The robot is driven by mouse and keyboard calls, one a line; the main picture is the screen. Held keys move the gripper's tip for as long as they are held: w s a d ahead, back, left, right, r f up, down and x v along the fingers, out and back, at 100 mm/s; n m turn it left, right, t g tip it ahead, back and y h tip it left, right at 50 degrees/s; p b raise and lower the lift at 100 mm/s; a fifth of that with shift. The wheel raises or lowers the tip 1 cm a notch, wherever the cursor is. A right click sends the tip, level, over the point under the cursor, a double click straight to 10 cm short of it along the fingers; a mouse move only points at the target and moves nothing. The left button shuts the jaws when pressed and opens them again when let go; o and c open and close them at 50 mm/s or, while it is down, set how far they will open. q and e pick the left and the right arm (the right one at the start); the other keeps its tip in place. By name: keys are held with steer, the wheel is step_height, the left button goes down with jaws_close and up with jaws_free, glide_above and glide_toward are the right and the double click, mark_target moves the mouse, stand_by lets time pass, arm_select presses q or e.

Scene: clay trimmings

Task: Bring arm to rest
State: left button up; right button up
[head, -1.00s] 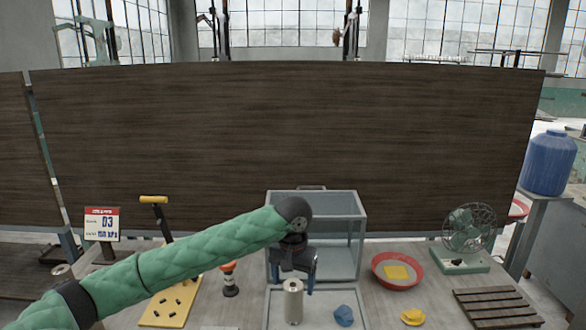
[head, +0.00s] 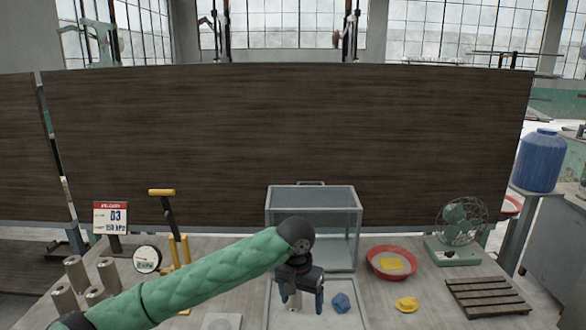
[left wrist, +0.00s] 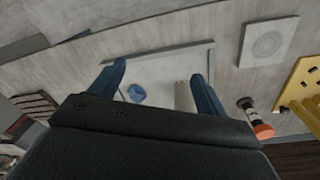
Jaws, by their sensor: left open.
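My left gripper (head: 302,300) is open, at the end of my green padded arm, over the pale tray (head: 353,318) in front of the glass-walled box (head: 312,190). A metal cylinder (head: 294,300) shows partly behind its fingers; in the left wrist view the cylinder (left wrist: 184,97) shows between the blue fingers, close to the right one. I cannot tell whether they touch. A blue clay lump (head: 340,302) lies on the tray right of the gripper, and also shows in the left wrist view (left wrist: 136,93). My right gripper is not in view.
A red dish (head: 373,267) with a yellow piece, a yellow lump (head: 406,304), a slatted rack (head: 488,298) and a green fan (head: 459,235) stand right. A gauge (head: 147,260), yellow-handled tool (head: 163,205) and several metal cylinders (head: 75,272) stand left, near my arm.

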arm_select(q)
steer(key=s+d+f+t+h, duration=0.15)
steer(key=s+f+h, duration=0.25)
steer(key=s+f, duration=0.75)
steer(key=s+a+f+n+t+y, duration=0.15)
steer(key=s+a+f, duration=0.45)
steer(key=s+a, duration=0.65)
steer(key=s+a+f+n+y, duration=0.25)
steer(key=s+a+f, duration=0.25)
steer(key=s+a, duration=0.7)
steer(key=s+a+f+x, duration=0.1)
steer(key=s+x, duration=0.2)
steer(key=x, duration=2.1)
steer(key=s+f+b, duration=0.1)
steer(key=s+f, duration=0.3)
steer(key=f, duration=0.9)
steer(key=s+f+m+g, duration=0.1)
steer(key=s+f, duration=0.3)
steer(key=f, duration=0.9)
steer(key=shift+s+d+b, duration=0.15)
steer(key=shift+d+b, duration=0.2)
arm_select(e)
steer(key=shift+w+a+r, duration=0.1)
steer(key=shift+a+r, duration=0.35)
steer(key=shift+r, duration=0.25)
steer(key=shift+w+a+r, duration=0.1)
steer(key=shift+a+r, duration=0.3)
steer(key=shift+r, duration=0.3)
